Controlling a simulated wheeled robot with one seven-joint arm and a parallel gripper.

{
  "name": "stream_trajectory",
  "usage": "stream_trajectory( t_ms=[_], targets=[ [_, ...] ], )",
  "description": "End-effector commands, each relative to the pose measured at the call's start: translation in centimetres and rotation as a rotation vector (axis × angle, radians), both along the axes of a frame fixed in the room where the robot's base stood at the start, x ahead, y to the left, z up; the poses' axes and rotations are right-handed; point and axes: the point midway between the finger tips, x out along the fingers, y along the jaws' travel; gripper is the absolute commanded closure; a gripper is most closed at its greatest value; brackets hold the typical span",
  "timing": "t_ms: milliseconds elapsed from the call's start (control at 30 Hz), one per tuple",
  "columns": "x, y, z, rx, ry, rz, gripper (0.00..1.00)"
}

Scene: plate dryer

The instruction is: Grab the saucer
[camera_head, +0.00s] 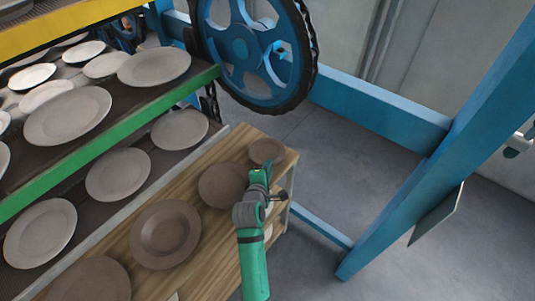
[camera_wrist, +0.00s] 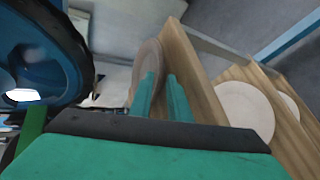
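A small brown saucer (camera_head: 267,150) lies near the far end of the wooden board in the head view. My gripper (camera_head: 262,172) is just on the near side of it, above the board. In the wrist view the saucer (camera_wrist: 149,58) is seen at a steep angle, beyond the fingertips and partly behind the left finger. My gripper (camera_wrist: 162,82) has its two green fingers apart, with nothing visibly held between them. I cannot tell whether a finger touches the saucer.
Larger brown plates (camera_head: 165,234) lie along the wooden board (camera_head: 207,248), one (camera_head: 222,185) right beside my gripper. A green-edged rack (camera_head: 110,166) with pale plates stands left. A blue wheel (camera_head: 250,45) is behind. A blue frame post (camera_head: 440,150) stands right, with open floor between.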

Motion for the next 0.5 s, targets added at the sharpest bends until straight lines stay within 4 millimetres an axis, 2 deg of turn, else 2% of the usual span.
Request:
stream_trajectory(
  t_ms=[100, 333, 367, 400, 500],
  targets=[
    [0.69, -0.16, -0.37, 0.000, 0.001, 0.000, 0.83],
    [0.78, -0.16, -0.39, 0.000, 0.000, 0.000, 0.83],
    [0.78, -0.16, -0.39, 0.000, 0.000, 0.000, 0.88],
    [0.78, -0.15, -0.39, 0.000, 0.000, 0.000, 0.98],
    [0.78, -0.15, -0.39, 0.000, 0.000, 0.000, 1.00]
  ],
)
